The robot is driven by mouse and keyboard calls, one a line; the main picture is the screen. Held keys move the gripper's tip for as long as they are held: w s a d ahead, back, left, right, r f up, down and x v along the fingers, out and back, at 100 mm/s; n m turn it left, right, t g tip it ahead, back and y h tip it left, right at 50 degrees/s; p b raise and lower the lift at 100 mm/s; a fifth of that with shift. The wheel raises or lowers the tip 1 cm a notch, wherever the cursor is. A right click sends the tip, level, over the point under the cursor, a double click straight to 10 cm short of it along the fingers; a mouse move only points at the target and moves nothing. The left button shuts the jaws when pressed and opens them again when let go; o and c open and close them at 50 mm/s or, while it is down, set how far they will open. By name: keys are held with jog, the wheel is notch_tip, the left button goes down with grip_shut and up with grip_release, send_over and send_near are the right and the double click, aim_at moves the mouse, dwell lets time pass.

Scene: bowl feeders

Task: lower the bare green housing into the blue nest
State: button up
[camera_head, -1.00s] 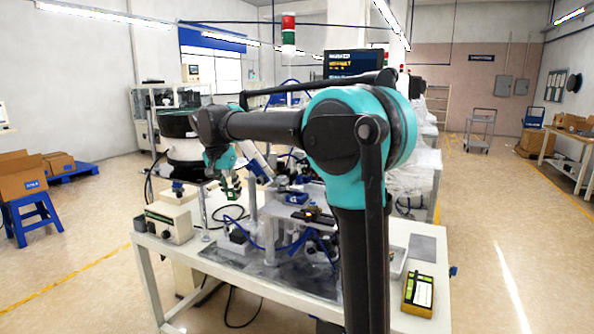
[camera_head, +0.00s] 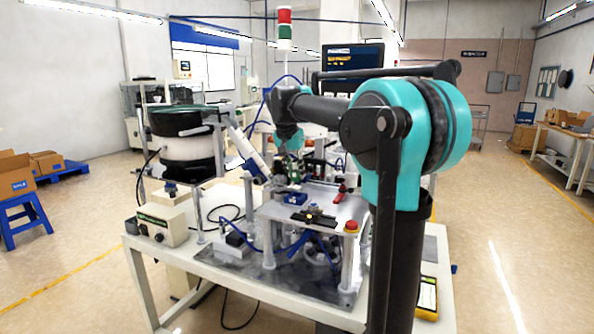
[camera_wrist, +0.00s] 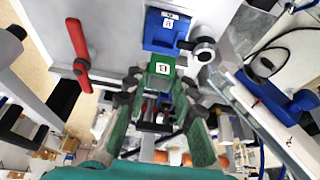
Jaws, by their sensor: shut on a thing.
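The green housing (camera_wrist: 161,66) is a small green block with a white label, held between the fingertips of my gripper (camera_wrist: 160,80). The blue nest (camera_wrist: 158,34) is a blue block with its own white label. In the wrist view it lies just beyond the housing, which borders its lower edge; I cannot tell whether they touch. In the head view my gripper (camera_head: 293,168) is above the fixture plate, and the blue nest (camera_head: 289,199) seems to be the small blue part below it. The housing is too small to make out there.
A red clamp handle (camera_wrist: 78,52) lies left of the nest, and a dark round knob (camera_wrist: 204,50) sits close to its right. The grey fixture plate (camera_head: 325,205) carries a red button (camera_head: 351,226). A bowl feeder (camera_head: 190,145) stands at the left.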

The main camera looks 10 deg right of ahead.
aim_at(294, 180)
jog(key=shift+f, duration=2.4)
jog(key=shift+f, duration=0.3)
jog(key=o, duration=1.1)
